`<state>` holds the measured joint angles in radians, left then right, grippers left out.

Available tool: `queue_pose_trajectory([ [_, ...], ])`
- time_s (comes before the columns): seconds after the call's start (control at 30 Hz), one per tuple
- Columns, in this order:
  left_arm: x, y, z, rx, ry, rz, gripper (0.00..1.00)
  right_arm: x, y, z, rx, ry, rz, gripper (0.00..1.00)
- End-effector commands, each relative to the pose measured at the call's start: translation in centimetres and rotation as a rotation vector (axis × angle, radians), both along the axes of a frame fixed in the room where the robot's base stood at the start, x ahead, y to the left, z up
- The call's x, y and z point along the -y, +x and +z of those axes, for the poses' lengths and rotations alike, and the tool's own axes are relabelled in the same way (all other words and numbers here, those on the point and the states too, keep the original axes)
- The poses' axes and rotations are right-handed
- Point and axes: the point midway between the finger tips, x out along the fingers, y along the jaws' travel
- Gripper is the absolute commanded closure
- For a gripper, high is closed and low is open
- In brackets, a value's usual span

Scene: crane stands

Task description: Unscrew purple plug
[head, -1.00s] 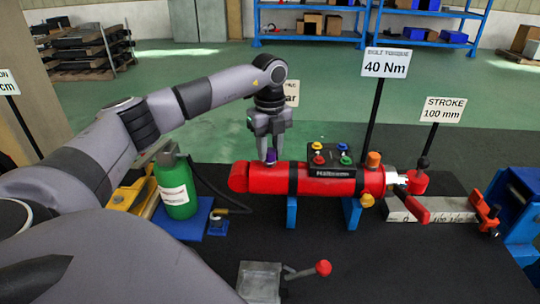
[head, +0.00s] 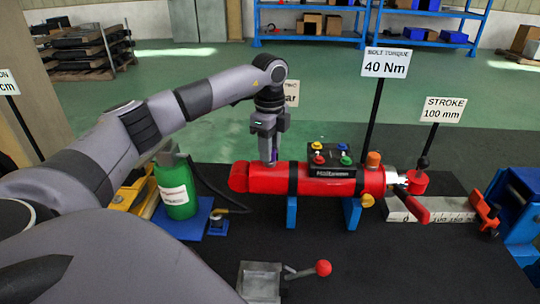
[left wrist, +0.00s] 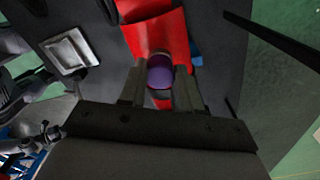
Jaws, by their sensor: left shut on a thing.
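The purple plug (left wrist: 159,74) shows in the left wrist view between the two fingers of my left gripper (left wrist: 160,85), on top of the red cylinder (left wrist: 158,36). In the head view my left gripper (head: 268,160) points down at the left part of the red cylinder (head: 268,180). Its fingers are shut on the plug and hide most of it there; only a little purple shows beside them. I cannot tell whether the plug still sits in its thread. My right gripper is not in view.
The cylinder rests on blue supports (head: 352,212). A black block with coloured knobs (head: 331,163) and an orange cap (head: 373,159) stand on it. A green bottle (head: 177,190) is at left, a red-knobbed lever (head: 322,268) in front. Signs (head: 386,63) stand behind.

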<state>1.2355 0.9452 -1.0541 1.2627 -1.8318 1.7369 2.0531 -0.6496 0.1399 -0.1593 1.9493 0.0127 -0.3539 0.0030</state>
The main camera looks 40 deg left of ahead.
Motion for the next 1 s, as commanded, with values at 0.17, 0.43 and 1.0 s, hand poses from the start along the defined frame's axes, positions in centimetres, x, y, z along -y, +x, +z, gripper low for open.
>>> queue_pose_trajectory([
  [0.17, -0.12, 0.1, 0.25, 0.007, 0.002, 0.028, 1.0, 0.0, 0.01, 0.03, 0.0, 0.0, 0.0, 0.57],
  [0.43, -0.09, 0.06, 0.17, 0.005, 0.001, 0.025, 0.38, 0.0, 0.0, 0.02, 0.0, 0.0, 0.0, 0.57],
  [1.0, 0.01, 0.01, 0.0, 0.0, 0.0, -0.039, 0.46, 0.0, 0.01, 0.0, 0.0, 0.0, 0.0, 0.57],
])
